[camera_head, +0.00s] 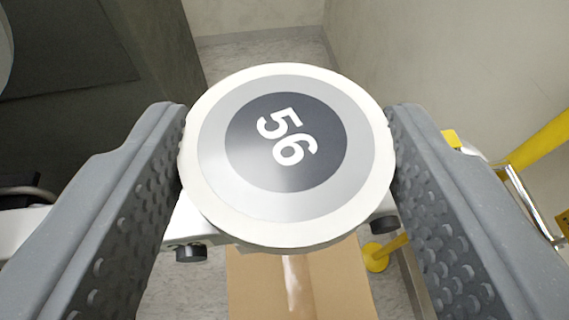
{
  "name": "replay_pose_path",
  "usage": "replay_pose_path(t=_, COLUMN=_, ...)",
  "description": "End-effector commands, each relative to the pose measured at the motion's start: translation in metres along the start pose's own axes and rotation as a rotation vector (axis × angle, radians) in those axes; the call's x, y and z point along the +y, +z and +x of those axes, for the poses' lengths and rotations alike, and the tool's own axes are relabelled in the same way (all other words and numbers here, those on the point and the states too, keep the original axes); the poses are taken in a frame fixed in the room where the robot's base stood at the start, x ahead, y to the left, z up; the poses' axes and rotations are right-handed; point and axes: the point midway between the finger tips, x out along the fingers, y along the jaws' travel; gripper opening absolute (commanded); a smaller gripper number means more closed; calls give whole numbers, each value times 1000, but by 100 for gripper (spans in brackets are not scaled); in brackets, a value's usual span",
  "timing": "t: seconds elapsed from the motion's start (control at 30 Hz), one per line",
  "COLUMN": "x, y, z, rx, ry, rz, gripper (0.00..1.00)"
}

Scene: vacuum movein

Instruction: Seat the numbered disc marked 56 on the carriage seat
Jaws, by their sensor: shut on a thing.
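The disc marked 56 (286,215) has a white rim, a grey ring and a dark centre with white digits. It fills the middle of the view, its face toward the camera and the digits turned clockwise. My gripper (288,150) is shut on the disc, one grey dimpled finger touching its left edge and the other its right edge. A white part with dark round knobs (191,253) shows behind and below the disc; I cannot tell whether it is the carriage seat. The disc hides most of what lies behind it.
A brown taped cardboard box (335,285) is below the disc. A yellow post with a round foot (376,257) stands to its right. A yellow rail (540,142) and a metal handle (530,203) are at the right. A dark panel (70,50) is at the left. Pale walls (430,50) close the back.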

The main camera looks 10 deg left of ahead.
Motion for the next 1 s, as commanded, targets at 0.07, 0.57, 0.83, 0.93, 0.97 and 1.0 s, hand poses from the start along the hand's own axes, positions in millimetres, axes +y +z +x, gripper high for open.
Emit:
replay_pose_path(t=0.07, x=0, y=1, z=0, rx=1, ry=0, rz=0, gripper=28)
replay_pose_path(t=0.57, x=0, y=7, z=3, rx=1, ry=0, rz=0, gripper=28)
replay_pose_path(t=0.83, x=0, y=10, z=4, rx=1, ry=0, rz=0, gripper=28)
replay_pose_path(t=0.93, x=0, y=12, z=4, rx=0, ry=0, rz=0, gripper=28)
replay_pose_path(t=0.97, x=0, y=12, z=4, rx=1, ry=0, rz=0, gripper=28)
replay_pose_path(t=1.0, x=0, y=13, z=5, rx=0, ry=0, rz=0, gripper=28)
